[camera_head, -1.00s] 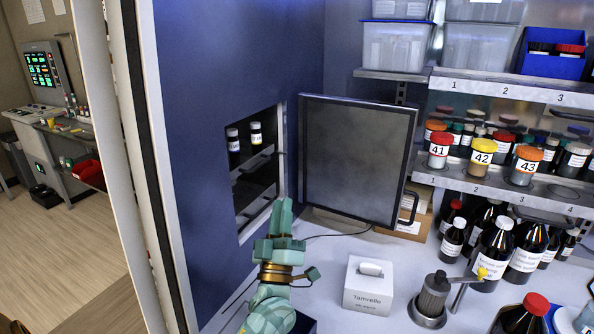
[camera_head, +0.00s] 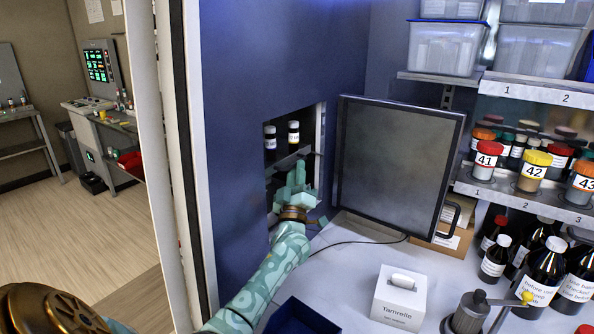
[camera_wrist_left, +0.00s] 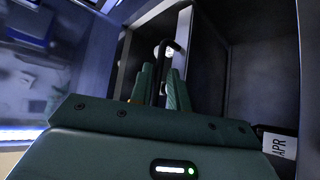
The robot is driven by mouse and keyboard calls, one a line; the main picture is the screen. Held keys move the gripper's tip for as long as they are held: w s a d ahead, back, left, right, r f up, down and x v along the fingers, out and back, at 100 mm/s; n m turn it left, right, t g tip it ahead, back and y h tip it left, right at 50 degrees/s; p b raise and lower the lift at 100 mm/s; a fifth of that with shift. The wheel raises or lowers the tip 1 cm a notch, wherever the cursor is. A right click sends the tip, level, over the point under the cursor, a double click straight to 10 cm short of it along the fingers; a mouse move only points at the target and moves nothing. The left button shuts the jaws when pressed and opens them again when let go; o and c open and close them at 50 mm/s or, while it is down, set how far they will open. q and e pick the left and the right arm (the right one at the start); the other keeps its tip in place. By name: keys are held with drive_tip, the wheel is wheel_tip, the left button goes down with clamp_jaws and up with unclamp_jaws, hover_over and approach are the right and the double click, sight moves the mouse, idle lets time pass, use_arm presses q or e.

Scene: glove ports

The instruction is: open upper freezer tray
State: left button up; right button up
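The small freezer compartment (camera_head: 274,205) is set in a blue wall, and its grey door (camera_head: 396,160) stands swung open to the right. Inside, two white-capped vials stand at the upper level, a left one (camera_head: 270,142) and a right one (camera_head: 293,132). My left gripper (camera_head: 297,172) is at the opening, just below the vials, and hides part of the trays. In the left wrist view, the fingers (camera_wrist_left: 161,85) are apart, with a dark bent tray handle (camera_wrist_left: 160,62) between them. Whether they touch it cannot be told. My right gripper is out of view.
A white tissue box (camera_head: 400,298) and a dark blue bin (camera_head: 300,318) are on the counter. The door handle (camera_head: 449,220) sticks out at right. Shelves with bottles and jars (camera_head: 533,172) fill the right side. A labelled object (camera_wrist_left: 279,145) shows beside the gripper in the left wrist view.

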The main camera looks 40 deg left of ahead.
use_arm(q)
drive_tip(key=shift+w+a+r, duration=0.25)
drive_tip(key=shift+w+r, duration=0.1)
drive_tip(key=shift+w, duration=0.05)
clamp_jaws()
